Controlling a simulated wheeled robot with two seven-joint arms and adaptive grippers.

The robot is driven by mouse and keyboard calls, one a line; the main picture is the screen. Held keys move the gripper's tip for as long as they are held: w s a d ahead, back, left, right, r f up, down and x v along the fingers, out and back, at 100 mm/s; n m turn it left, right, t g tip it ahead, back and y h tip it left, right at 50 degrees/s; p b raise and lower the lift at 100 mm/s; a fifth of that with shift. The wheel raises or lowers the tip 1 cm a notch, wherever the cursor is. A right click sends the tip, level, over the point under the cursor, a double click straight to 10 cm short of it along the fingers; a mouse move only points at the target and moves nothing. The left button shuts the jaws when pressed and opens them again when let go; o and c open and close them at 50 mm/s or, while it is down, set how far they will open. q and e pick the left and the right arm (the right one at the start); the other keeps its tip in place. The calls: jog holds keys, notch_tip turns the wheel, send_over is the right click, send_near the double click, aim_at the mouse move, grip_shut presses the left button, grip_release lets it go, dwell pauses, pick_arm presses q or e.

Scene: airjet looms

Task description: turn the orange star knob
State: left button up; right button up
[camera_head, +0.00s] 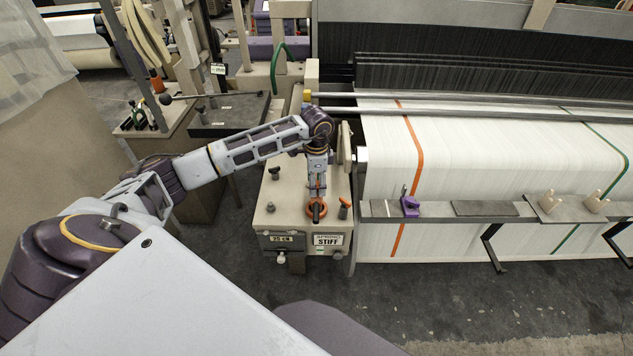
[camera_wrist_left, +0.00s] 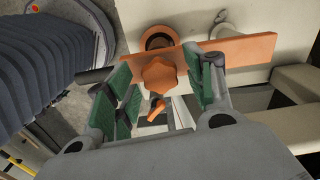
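The orange star knob (camera_wrist_left: 160,76) shows in the left wrist view, in front of a flat orange bar (camera_wrist_left: 240,49). My left gripper (camera_wrist_left: 158,82) is open, with its green-padded fingers on either side of the knob. A narrow gap seems to show between the knob and each pad; I cannot tell if either touches. In the head view my left gripper (camera_head: 317,188) points down at the front of a beige machine box (camera_head: 277,222). Orange parts (camera_head: 316,210) show at its tip, and the gripper partly hides them. My right gripper is not in view.
A smaller orange handle (camera_wrist_left: 157,106) sits below the knob in the wrist view. White loom fabric (camera_head: 470,150) lies to the right, a dark-topped stand (camera_head: 228,117) to the left. The floor in front is clear.

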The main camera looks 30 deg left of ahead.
pick_arm(q)
jog(key=shift+r, duration=0.15)
jog(key=shift+r+p, duration=1.1)
jog(key=shift+r, duration=0.4)
jog(key=shift+r+p, duration=0.45)
jog(key=shift+r, duration=1)
notch_tip(320, 180, up, 12)
